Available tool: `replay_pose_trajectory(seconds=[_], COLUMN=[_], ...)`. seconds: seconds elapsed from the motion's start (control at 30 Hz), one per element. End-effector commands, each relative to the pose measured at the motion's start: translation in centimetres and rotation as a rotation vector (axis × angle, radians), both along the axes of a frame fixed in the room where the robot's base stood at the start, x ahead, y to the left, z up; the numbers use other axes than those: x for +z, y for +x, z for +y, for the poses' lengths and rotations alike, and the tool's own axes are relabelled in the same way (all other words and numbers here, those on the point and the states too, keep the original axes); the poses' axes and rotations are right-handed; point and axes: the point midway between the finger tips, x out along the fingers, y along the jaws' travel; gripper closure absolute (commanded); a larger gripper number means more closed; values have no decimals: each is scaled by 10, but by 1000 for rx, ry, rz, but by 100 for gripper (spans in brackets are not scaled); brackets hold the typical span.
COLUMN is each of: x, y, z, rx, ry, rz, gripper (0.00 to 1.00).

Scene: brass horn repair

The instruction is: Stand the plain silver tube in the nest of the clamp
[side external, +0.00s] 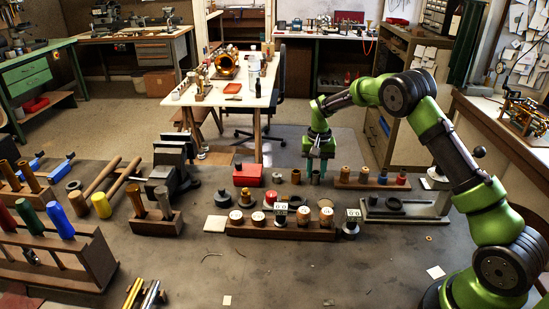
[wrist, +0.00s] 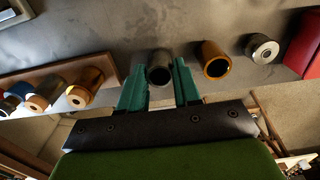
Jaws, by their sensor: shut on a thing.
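My gripper (side external: 319,168) points down at the back of the bench, right of the middle. In the wrist view its two teal fingers (wrist: 159,66) stand either side of a plain grey, silver-like tube (wrist: 160,75), shut on it. The tube's open round end faces the camera. In the side view the fingers mostly hide the tube, and whether its foot touches the bench cannot be told. A black vise-like block (side external: 176,176), seemingly the clamp, stands left of the middle, well apart from my gripper. Its nest cannot be made out.
A copper tube (side external: 295,177) stands close beside my gripper, with a red box (side external: 248,175) farther left. A wooden rack (side external: 372,184) of small cylinders is to the right. A long block with several round pieces (side external: 282,228) lies in front. The bench front is mostly clear.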

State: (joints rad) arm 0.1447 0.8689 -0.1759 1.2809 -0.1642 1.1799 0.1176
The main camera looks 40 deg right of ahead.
Motion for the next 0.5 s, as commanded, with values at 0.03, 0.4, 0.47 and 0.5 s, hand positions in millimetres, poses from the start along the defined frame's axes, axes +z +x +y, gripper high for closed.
replay_pose_trajectory(seconds=[0.03,0.4,0.47,0.5], x=[1,20,24,27], y=[0,1,0,1], z=[0,0,0,0], rx=[0,0,0,0], ry=[-1,-1,-1,-1], rz=[-1,-2,-2,-3], gripper=[99,99,99,99])
